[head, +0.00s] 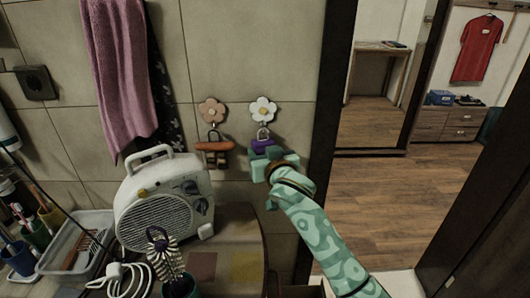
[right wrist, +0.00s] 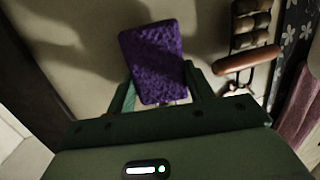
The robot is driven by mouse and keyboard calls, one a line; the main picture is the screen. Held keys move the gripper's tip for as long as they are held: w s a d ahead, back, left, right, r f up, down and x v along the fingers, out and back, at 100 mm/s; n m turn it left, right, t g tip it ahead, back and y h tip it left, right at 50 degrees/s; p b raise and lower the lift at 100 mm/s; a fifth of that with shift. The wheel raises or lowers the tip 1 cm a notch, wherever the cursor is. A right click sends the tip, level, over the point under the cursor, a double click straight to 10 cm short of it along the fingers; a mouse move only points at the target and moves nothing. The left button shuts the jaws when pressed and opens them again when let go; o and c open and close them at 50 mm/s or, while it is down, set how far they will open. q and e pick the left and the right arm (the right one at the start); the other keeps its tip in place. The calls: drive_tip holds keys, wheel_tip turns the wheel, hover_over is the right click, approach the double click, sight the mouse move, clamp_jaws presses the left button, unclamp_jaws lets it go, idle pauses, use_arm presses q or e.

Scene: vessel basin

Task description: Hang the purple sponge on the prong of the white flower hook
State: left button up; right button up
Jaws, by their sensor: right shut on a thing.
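The white flower hook (head: 263,109) is on the tiled wall, with its prong below the petals. The purple sponge (head: 262,144) is just below the hook, close to the wall. A pale loop (head: 263,133) stands above the sponge near the prong; I cannot tell whether it is around the prong or only in front of it. My right gripper (head: 266,156) is shut on the sponge from below and hides its lower part. In the right wrist view the sponge (right wrist: 154,55) sticks out beyond the two fingers. My left gripper is not in view.
A brown flower hook (head: 212,109) to the left bears a hanging brown roller (head: 215,147), close beside the sponge. A white heater (head: 163,205) stands on the counter below. A pink towel (head: 120,75) hangs further left. A dark door frame (head: 326,110) is to the right.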

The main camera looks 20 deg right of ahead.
drive_tip(key=o, duration=1)
drive_tip(key=shift+o, duration=0.2)
